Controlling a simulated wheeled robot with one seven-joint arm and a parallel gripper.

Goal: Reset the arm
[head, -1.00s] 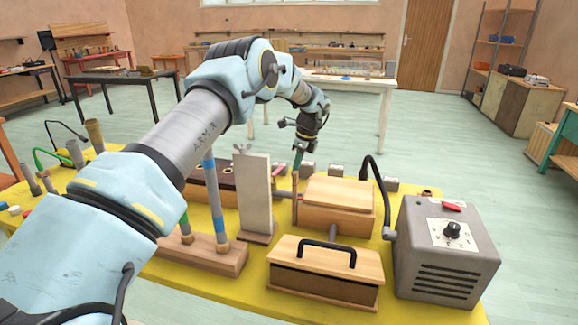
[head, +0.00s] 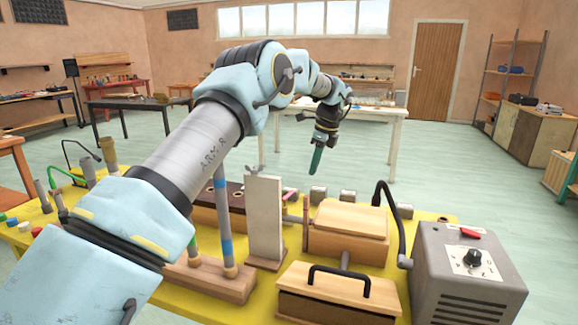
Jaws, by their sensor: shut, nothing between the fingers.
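My arm reaches from the lower left over the yellow table (head: 185,298). My gripper (head: 315,170) hangs at the arm's end, pointing down, with its greenish fingers shut and empty. In the picture it shows above the back edge of the table, over a row of small grey blocks (head: 348,196). It appears apart from everything on the table.
Below my arm stand a wooden base (head: 207,280) with upright tubes and a pale upright board (head: 264,220). To the right are a wooden box (head: 347,232), a handled wooden box (head: 338,292) and a grey dial box (head: 470,275). Open floor lies behind the table.

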